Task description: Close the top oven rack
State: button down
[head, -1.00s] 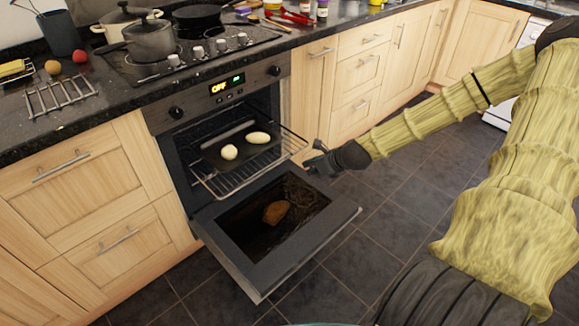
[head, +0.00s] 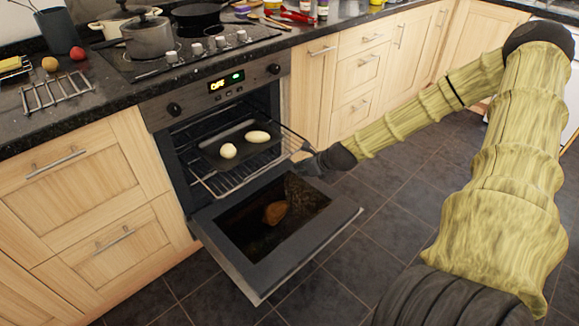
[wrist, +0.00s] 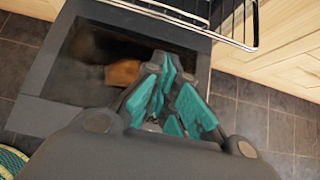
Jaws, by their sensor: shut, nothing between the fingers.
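The top oven rack (head: 219,188) is a wire rack pulled partway out of the oven. A dark tray (head: 236,143) with two pale, potato-like items rests on it. Part of the rack also shows at the top of the wrist view (wrist: 216,34). My gripper (head: 298,164) is at the rack's front right corner, above the open oven door (head: 240,272). It is shut and empty, with teal finger pads (wrist: 165,93) in the wrist view. I cannot tell whether it touches the rack.
Pots (head: 147,38) and a pan stand on the hob above. Wooden cupboards flank the oven. The tiled floor (head: 400,215) right of the door is clear.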

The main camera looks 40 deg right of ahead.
jog(key=w+f+b, duration=0.2)
jog(key=w, duration=0.4)
jog(key=shift+a, duration=0.25)
jog(key=shift+w, duration=0.15)
dwell(0.4)
